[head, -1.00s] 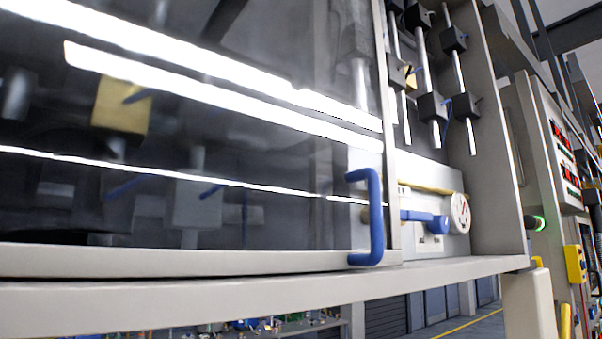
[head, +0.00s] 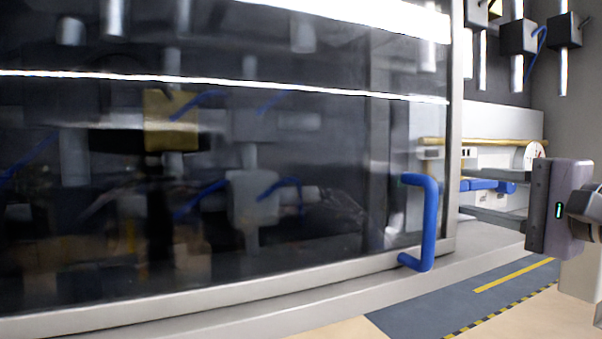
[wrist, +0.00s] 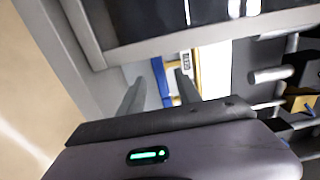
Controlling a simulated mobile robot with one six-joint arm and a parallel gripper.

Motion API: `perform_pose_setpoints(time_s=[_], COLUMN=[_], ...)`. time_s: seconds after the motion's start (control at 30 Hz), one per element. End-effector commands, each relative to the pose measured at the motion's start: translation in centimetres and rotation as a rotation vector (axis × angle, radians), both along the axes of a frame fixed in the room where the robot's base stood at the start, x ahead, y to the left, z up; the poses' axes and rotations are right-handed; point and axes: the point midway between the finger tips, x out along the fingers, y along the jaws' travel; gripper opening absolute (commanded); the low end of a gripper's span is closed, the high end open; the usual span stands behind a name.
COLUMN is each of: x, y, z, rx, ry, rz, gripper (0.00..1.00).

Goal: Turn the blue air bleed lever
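The blue air bleed lever (head: 487,186) lies about level inside the cabinet, just right of the glass door's edge. In the wrist view the blue lever (wrist: 160,80) shows between and beyond my fingers. Whether a finger touches the lever I cannot tell.
The glass door (head: 250,150) with its blue handle (head: 428,222) stands close left of my fingers. A yellow pipe (head: 480,141) runs above the lever, and a round gauge (head: 534,153) sits at its right. Black blocks on rods (head: 518,38) hang above.

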Motion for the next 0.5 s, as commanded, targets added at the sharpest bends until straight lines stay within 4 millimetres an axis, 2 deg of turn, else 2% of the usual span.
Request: perform_pose_setpoints(time_s=[0.1, 0.2, 0.33, 0.5], x=[2.5, 4.0, 4.9, 5.1], y=[1.1, 1.5, 1.8, 1.8], z=[0.2, 0.2, 0.1, 0.0], rx=[0.000, -0.001, -0.001, -0.001], ry=[0.002, 0.002, 0.001, 0.001], rz=[0.004, 0.002, 0.000, -0.001], gripper=[0.40, 0.40, 0.40, 0.40])
